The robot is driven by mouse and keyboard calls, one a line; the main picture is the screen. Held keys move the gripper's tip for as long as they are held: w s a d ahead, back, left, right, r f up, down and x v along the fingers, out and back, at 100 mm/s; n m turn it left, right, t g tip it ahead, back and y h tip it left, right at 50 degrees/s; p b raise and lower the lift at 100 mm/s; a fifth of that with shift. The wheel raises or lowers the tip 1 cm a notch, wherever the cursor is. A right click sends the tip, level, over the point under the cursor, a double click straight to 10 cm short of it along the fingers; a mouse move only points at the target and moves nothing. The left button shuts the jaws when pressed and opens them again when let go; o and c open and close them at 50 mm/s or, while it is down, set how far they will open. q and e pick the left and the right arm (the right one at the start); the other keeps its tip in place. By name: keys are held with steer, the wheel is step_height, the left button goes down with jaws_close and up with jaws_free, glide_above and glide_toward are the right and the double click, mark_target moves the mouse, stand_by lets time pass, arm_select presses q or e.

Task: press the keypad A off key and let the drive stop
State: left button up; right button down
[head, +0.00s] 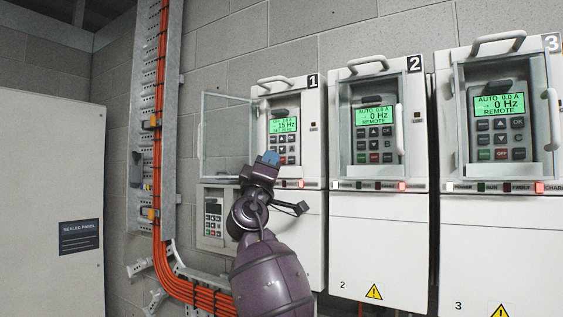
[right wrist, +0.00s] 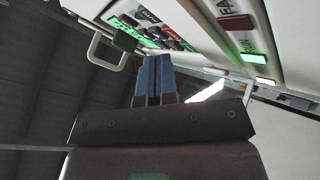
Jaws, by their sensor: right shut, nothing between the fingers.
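Drive 1 (head: 312,150) stands left in the row of drives, its clear door (head: 226,125) swung open to the left. Its keypad (head: 291,148), with a green display (head: 285,126) reading about 15 Hz, is uncovered. My right gripper (head: 268,158) is shut and empty, its blue fingertips in front of the keypad's lower left. They hide some lower keys, so I cannot clearly make out the off key. In the right wrist view the shut fingers (right wrist: 153,80) point toward the keypad (right wrist: 168,35); I cannot tell whether they touch it. My left gripper is not in view.
Drive 2 (head: 379,240) and drive 3 (head: 505,240) stand to the right, both displays at 0 Hz. A smaller keypad unit (head: 213,217) sits below the open door. Orange cables (head: 159,190) run down the left, beside a sealed panel (head: 50,150).

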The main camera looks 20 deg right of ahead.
stand_by(0.3)
steer(key=shift+s+a, duration=0.8)
steer(key=shift+a, duration=0.2)
steer(key=shift+s+a, duration=0.8)
steer(key=shift+a, duration=0.2)
